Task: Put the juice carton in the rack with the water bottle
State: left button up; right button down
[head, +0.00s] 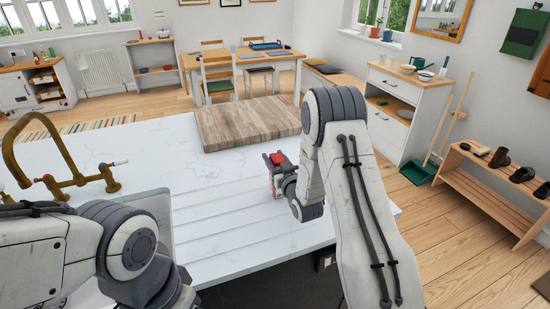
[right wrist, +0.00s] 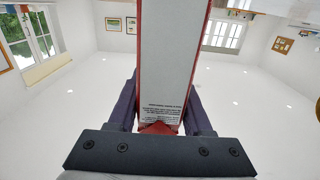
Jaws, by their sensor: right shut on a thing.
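The juice carton, white with red edges, fills the middle of the right wrist view (right wrist: 168,60), with small print near its lower end. In the head view only a small red and white part of the carton (head: 276,160) shows, over the white counter beside my right forearm. My right gripper (right wrist: 160,108) is shut on the carton, with a dark finger on either side of it. In the head view my right arm hides most of that gripper. My left arm comes in at the lower left, and its gripper is out of sight. I see no water bottle and no rack that holds one.
The white counter (head: 150,150) has a wooden board (head: 248,120) at its far edge and a sink with a brass tap (head: 60,160) at left. Its middle is clear. A shoe bench (head: 485,195) stands at right. Below the counter's front edge it is dark.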

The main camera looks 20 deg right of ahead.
jog(key=shift+f, duration=0.4)
jog(key=shift+f+b, duration=0.1)
jog(key=shift+b, duration=0.2)
jog(key=shift+c, duration=1.6)
grip_release()
